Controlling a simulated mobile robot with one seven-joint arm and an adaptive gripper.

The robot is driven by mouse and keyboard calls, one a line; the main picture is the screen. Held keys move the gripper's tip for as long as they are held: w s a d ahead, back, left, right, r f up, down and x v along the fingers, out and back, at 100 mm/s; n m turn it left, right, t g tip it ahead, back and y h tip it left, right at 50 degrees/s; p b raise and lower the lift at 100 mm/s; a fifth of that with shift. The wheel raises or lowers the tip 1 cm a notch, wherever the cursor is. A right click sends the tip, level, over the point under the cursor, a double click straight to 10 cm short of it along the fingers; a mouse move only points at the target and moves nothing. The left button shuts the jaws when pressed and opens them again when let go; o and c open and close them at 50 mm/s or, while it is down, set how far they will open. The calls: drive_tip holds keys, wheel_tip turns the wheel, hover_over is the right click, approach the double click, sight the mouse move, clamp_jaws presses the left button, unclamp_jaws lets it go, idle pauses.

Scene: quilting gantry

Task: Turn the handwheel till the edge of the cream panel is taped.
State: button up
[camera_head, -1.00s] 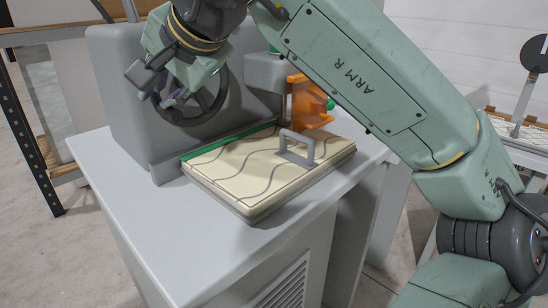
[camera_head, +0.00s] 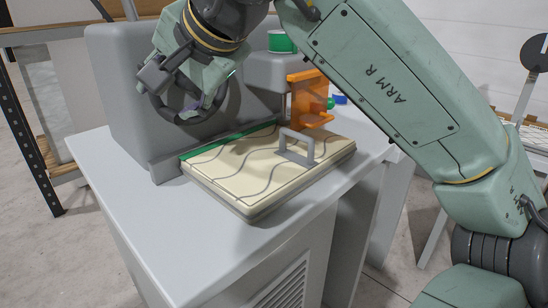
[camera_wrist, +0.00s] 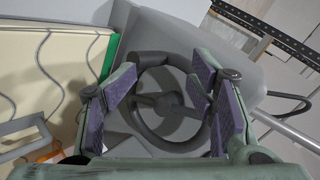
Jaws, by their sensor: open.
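The dark handwheel (camera_head: 163,113) is on the side of the grey machine, partly hidden behind my gripper (camera_head: 182,100) in the head view. In the wrist view the wheel's ring (camera_wrist: 172,145) and spokes lie ahead, between the two purple-padded fingers of my gripper (camera_wrist: 160,98). The fingers are spread wide and open; contact with the wheel cannot be told. The cream panel (camera_head: 235,165) lies flat on the grey table, with wavy grey lines and a grey handle. Green tape (camera_head: 225,142) shows along its machine-side edge, also in the wrist view (camera_wrist: 109,57).
The grey machine body (camera_head: 120,75) stands behind the wheel. An orange guard (camera_head: 308,95) stands beyond the panel, with a green roll (camera_head: 281,42) on top of the machine. The grey table (camera_head: 215,240) is bare in front of the panel. A shelf rack (camera_head: 30,155) stands left.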

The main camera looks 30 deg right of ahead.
drive_tip(key=s+d, duration=0.2)
drive_tip(key=s, duration=0.3)
drive_tip(key=shift+s, duration=0.35)
drive_tip(key=shift+s, duration=0.1)
idle(0.3)
